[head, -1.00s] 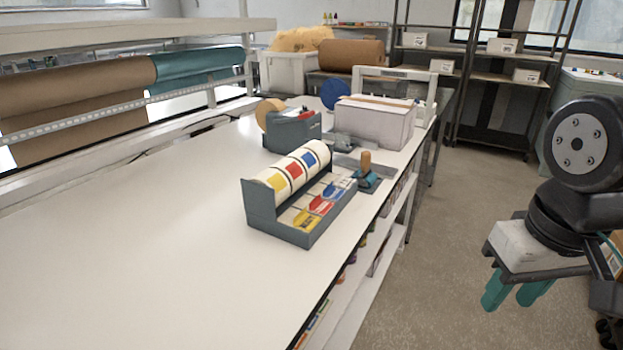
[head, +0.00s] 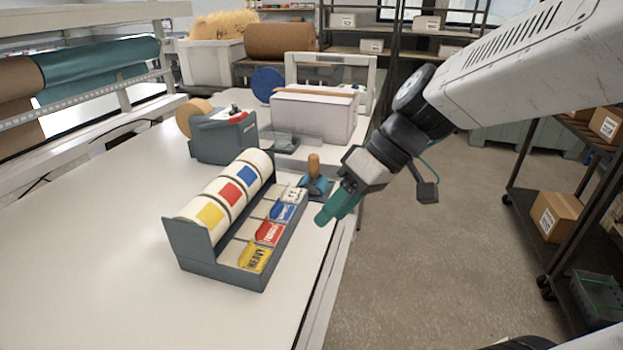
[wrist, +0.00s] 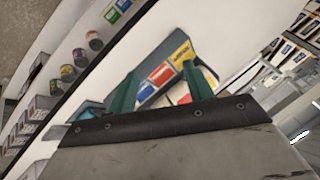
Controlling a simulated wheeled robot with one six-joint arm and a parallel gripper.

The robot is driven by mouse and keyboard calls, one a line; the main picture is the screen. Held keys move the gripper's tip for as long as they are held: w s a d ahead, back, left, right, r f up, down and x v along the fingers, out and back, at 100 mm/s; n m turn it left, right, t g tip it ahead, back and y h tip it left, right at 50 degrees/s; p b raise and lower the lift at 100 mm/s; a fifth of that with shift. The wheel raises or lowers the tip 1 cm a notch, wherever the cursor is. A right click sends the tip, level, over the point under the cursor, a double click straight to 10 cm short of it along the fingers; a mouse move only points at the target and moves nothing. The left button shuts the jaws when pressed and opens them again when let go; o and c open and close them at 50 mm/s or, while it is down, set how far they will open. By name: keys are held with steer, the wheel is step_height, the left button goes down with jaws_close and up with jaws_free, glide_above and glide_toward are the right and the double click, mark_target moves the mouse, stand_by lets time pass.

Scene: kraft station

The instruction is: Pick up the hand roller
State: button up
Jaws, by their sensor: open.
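The hand roller (head: 314,168), with an upright wooden handle and a teal body, stands on a dark pad near the table's right edge, just behind the label dispenser (head: 232,268). My gripper (head: 332,209), with green fingers, is above the table edge, in front and slightly right of the roller in the head view. It is open and empty; its fingers (wrist: 160,70) show apart in the wrist view. A blue-teal patch (wrist: 88,109) left of the fingers there may be the roller, but I cannot tell.
The dispenser holds several coloured label rolls. Behind it are a grey tape dispenser (head: 223,138) and a white box (head: 313,114). The white table (head: 100,240) is clear at left. A shelf rack (head: 559,180) with cartons stands at right.

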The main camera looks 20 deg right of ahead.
steer(key=w+d+f+n+t+y, duration=0.1)
steer(key=w+d+n+t+y, duration=0.2)
steer(key=w, duration=0.9)
steer(key=t, duration=0.5)
glide_toward(308, 179)
steer(key=a+r, duration=0.1)
steer(key=w+a+r, duration=0.1)
steer(key=r, duration=0.1)
steer(key=shift+a+h, duration=0.15)
steer(key=shift+h, duration=0.15)
steer(key=shift+w+f, duration=0.1)
steer(key=shift+w, duration=0.2)
steer(key=x, duration=0.7)
steer(key=shift+w+f, duration=0.1)
steer(key=shift+f, duration=0.1)
jaws_close()
steer(key=shift+r, duration=0.1)
